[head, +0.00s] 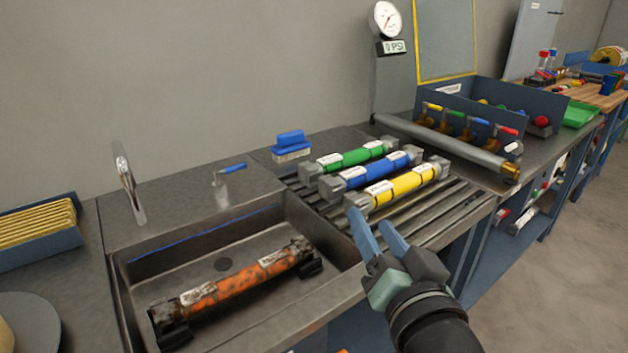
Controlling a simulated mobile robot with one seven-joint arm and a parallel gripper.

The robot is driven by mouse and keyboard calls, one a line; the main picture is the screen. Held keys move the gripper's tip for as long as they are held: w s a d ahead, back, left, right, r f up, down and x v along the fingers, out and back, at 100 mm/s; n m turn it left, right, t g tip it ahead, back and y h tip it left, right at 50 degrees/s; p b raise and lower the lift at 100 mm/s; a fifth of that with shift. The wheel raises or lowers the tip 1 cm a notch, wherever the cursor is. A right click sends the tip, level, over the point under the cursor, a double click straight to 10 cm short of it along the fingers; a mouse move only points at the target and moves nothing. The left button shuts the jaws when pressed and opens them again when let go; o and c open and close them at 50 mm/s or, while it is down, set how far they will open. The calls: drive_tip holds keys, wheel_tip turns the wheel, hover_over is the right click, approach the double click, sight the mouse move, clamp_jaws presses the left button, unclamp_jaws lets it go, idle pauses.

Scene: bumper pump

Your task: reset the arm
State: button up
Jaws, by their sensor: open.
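My gripper (378,232) is in the head view at the lower right of centre. Its two blue fingers are apart and nothing shows between them. It is in front of the yellow cylinder (405,187), above or near the front edge of the slatted rack (440,222); I cannot tell the exact height. My dark arm comes in from the bottom edge.
A dirty orange cylinder (240,283) lies in the sink (180,250). Blue (370,171) and green (352,157) cylinders lie behind the yellow one. A blue brush (290,146), a faucet (129,185) and a long grey tube (440,142) are further back. Floor at right is clear.

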drive_tip(key=s+a+r+n+t+h, duration=0.1)
drive_tip(key=s+a+r+t, duration=0.25)
drive_tip(key=r, duration=0.65)
drive_tip(key=s+a+r+n+t+h, duration=0.1)
drive_tip(key=s+a+r+n+t, duration=0.2)
drive_tip(key=r, duration=0.7)
drive_tip(key=s+a+r+t, duration=0.2)
drive_tip(key=s+r+t, duration=0.25)
drive_tip(key=r, duration=0.45)
wheel_tip(320, 180, up, 21)
drive_tip(key=s+p, duration=0.1)
drive_tip(key=p, duration=1.9)
drive_tip(key=shift+d+g+h, duration=0.3)
drive_tip(key=shift+g+h, duration=0.1)
drive_tip(key=shift+s, duration=0.1)
